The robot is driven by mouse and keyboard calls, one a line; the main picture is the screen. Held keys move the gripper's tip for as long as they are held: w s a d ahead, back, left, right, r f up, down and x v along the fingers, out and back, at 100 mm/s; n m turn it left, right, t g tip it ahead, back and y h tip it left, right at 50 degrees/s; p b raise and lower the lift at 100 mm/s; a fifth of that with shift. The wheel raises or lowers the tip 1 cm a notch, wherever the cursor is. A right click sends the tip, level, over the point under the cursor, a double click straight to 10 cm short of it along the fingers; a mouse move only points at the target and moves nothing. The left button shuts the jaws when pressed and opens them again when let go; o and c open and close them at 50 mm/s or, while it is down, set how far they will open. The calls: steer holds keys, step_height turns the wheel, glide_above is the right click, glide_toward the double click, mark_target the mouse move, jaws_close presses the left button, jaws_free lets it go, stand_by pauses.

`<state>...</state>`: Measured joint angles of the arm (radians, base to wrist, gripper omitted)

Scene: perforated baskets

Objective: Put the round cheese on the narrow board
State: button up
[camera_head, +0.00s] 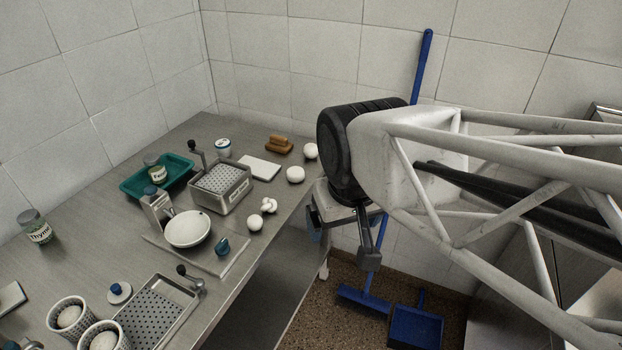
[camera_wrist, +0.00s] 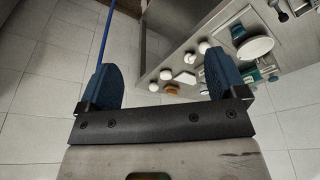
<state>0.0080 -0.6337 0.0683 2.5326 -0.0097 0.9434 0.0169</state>
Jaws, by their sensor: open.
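Several white round balls that look like cheese lie along the table's right side. One (camera_head: 295,174) is near the white slab, another (camera_head: 310,150) is at the far right edge, and one (camera_head: 254,222) is nearer me beside a small cluster (camera_head: 269,205). I cannot tell which is the round cheese.
A perforated metal basket (camera_head: 234,203), teal tray (camera_head: 133,187) and white bowl (camera_head: 188,229) on a grey board stand left of the balls. Perforated cups (camera_head: 55,332) hold white balls in front. A blue broom (camera_head: 421,65) leans on the wall.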

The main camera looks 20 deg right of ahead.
steer(key=shift+w, duration=0.15)
steer(key=m+g+y, duration=0.1)
steer(key=m+g, duration=0.1)
steer(key=m, duration=2)
glide_above(297, 171)
steer(key=f, duration=1.7)
steer(key=shift+s+d, duration=0.25)
steer(key=shift+d, duration=0.1)
steer(key=shift+w+f, duration=0.15)
steer(key=shift+f, duration=0.1)
steer(key=shift+a+f, duration=0.1)
steer(key=shift+f, duration=1.1)
